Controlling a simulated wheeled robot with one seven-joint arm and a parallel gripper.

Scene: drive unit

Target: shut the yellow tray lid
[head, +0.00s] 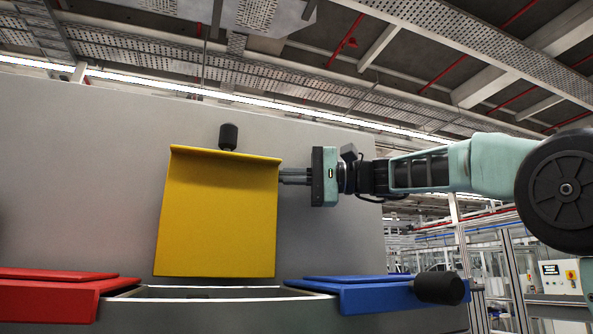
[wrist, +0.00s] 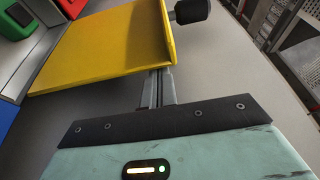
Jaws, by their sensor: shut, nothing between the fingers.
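The yellow tray lid (head: 217,215) stands raised, nearly upright, above an open compartment (head: 205,292) in the head view. A black knob (head: 228,136) shows at its top edge. My gripper (head: 283,177) is shut and empty, with its fingertips at the upper right edge of the lid. In the wrist view the fingers (wrist: 160,75) reach the edge of the yellow lid (wrist: 105,45), near the black knob (wrist: 192,11). I cannot tell whether the fingertips touch the lid or sit just behind it.
A red lid (head: 50,285) lies closed left of the open compartment. A blue lid (head: 345,292) with a black knob (head: 440,288) lies closed to the right. A grey panel (head: 80,170) stands behind the yellow lid. A green part (wrist: 17,18) shows in the wrist view.

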